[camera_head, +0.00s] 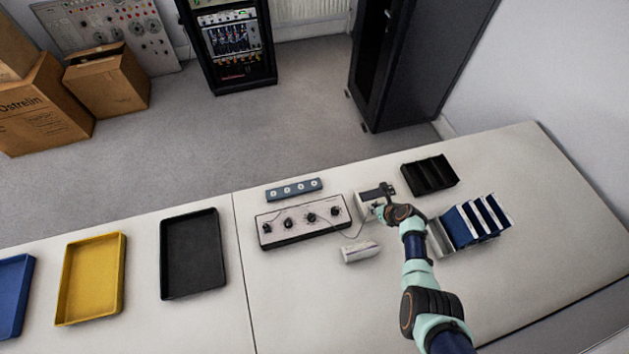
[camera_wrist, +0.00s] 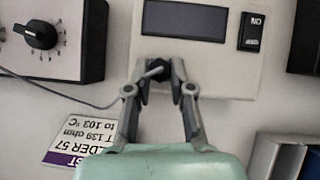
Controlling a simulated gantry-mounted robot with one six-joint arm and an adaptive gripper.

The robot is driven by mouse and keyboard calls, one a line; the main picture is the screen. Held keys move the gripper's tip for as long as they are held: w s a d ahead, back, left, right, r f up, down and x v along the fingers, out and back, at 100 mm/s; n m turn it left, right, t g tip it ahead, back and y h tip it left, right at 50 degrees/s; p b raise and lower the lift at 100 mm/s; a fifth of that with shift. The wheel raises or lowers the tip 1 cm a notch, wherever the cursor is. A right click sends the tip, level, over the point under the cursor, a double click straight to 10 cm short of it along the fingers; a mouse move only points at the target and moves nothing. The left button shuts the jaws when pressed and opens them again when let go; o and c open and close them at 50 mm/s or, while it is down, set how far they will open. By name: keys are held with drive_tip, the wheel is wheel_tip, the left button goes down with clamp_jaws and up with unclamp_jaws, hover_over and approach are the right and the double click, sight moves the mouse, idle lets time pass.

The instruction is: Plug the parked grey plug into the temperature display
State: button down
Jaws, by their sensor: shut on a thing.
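The temperature display (camera_head: 369,194) is a light box at the back of the table. In the wrist view its pale front (camera_wrist: 232,83) has a dark screen and a switch marked ON. My gripper (camera_wrist: 159,72) is shut on the small grey plug (camera_wrist: 154,70) just below the screen, at the lower part of the front. A thin cable runs from the plug to the left. The fingers hide the contact area, so I cannot tell whether the plug is in a socket. In the head view my gripper (camera_head: 381,211) covers the near side of the display.
A box with several black knobs (camera_head: 303,222) stands left of the display, with a grey-blue strip (camera_head: 294,189) behind it. A labelled white block (camera_head: 360,251) lies in front. A black divided holder (camera_head: 430,174) and blue folders (camera_head: 475,222) stand to the right. Trays lie far left.

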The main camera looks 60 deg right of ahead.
drive_tip(key=shift+w+a+m+g+h+p, duration=0.1)
drive_tip(key=shift+m+g+h+p, duration=0.3)
drive_tip(key=shift+m+p, duration=0.45)
drive_tip(key=shift+w+m+g+h+p, duration=0.1)
drive_tip(key=shift+m+g+h+p, duration=0.25)
drive_tip(key=shift+m+p, duration=0.5)
drive_tip(key=shift+s, duration=0.1)
drive_tip(key=c, duration=0.9)
unclamp_jaws()
drive_tip(key=shift+c, duration=0.2)
drive_tip(key=shift+f+b, duration=0.1)
drive_tip(key=shift+b, duration=0.35)
drive_tip(key=shift+c, duration=0.4)
drive_tip(key=shift+s+n+t+y+b, duration=0.1)
drive_tip(key=shift+n+t+y+b, duration=0.5)
drive_tip(key=shift+n, duration=0.4)
drive_tip(key=shift+n+t+y+b, duration=0.3)
drive_tip(key=shift+n+b, duration=0.4)
drive_tip(key=shift+n, duration=0.3)
drive_tip(key=shift+s+d+n+t+y+b, duration=0.1)
drive_tip(key=shift+d+n+t+y+b, duration=0.15)
drive_tip(key=shift+n+y+b, duration=0.55)
drive_tip(key=shift+n+b, duration=1.1)
drive_tip(key=shift+d+n+t+y+b, duration=0.2)
drive_tip(key=shift+n+y+b, duration=0.5)
drive_tip(key=shift+n+b, duration=0.4)
drive_tip(key=shift+d+n+t+y+b, duration=0.1)
drive_tip(key=shift+n+t+y+b, duration=0.1)
drive_tip(key=shift+n+y+b, duration=0.8)
